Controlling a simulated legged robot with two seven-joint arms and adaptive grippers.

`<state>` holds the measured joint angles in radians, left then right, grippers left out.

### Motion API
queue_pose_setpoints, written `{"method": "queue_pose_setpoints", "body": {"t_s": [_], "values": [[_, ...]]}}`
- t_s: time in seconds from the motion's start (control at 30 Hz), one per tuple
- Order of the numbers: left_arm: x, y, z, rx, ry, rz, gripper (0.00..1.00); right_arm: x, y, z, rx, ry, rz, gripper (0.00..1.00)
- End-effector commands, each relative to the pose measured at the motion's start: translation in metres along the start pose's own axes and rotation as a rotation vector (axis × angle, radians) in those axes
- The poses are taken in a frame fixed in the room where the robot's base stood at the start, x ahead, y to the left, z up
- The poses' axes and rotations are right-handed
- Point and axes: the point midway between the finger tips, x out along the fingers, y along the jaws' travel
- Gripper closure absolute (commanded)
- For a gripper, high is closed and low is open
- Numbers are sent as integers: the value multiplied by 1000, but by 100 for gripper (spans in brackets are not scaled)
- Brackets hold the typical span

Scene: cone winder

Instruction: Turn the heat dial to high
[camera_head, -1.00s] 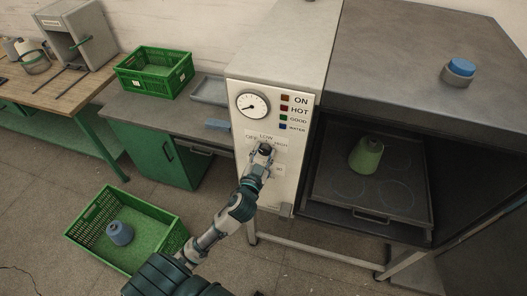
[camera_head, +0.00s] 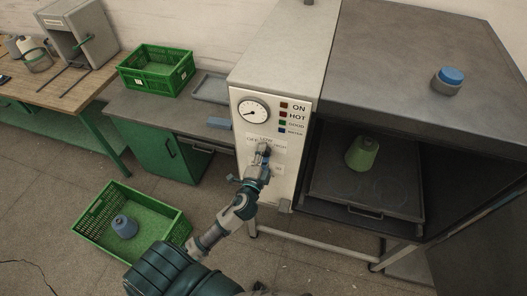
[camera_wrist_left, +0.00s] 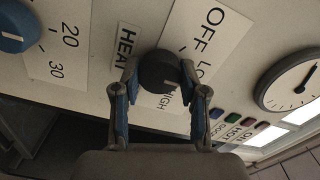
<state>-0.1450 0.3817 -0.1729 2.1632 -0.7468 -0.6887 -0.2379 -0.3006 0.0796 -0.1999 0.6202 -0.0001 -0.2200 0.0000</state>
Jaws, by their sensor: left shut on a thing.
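The heat dial (camera_wrist_left: 158,70) is a round black knob on the pale front panel (camera_head: 266,187) of the machine. In the left wrist view, the OFF and LOW label is above and right of it, with HIGH just below it. My left gripper (camera_wrist_left: 160,78) has its two fingers on opposite sides of the dial and is shut on it. In the head view, my left gripper (camera_head: 263,152) reaches up to the panel under the gauge and mostly hides the dial. I cannot tell where the dial points. My right gripper is not in view.
A blue knob (camera_wrist_left: 14,28) with a 20 and 30 scale is beside the dial. A round gauge (camera_head: 253,111) and indicator lights sit above. The open chamber right of the panel holds a green cone (camera_head: 362,153). A green crate (camera_head: 92,222) stands on the floor at left.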

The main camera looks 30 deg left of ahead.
Motion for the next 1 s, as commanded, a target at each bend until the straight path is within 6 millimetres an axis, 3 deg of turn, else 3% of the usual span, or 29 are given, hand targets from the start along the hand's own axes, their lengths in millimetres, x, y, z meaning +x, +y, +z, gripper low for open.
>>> {"method": "queue_pose_setpoints", "body": {"t_s": [1.0], "values": [[-1,9,2,914,4,14,92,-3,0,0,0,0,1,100]]}}
